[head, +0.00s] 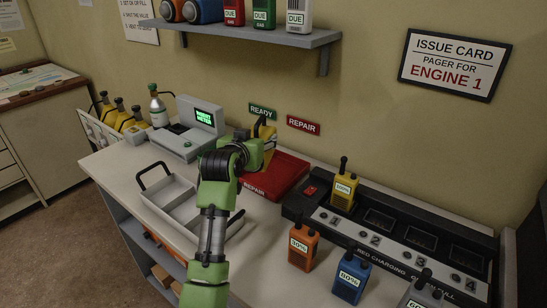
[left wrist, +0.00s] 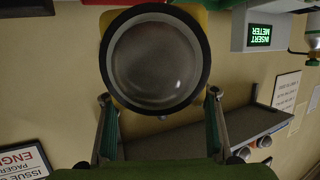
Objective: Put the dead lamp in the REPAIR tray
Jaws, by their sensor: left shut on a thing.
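My left gripper (head: 256,152) is shut on a yellow lamp (head: 268,131) with a dark handle. My arm hides much of the lamp in the head view. In the left wrist view, the lamp's round lens (left wrist: 155,60) is grey and unlit, between my two fingers (left wrist: 160,125). The red REPAIR tray (head: 289,172) lies on the counter. The lamp appears over the tray's back left part; whether it touches the tray I cannot tell. My right gripper is not in view.
A grey tray with handles (head: 157,199) stands left of my arm. A charging rack (head: 390,238) and several radios stand right. A wall shelf (head: 250,36) overhangs the back.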

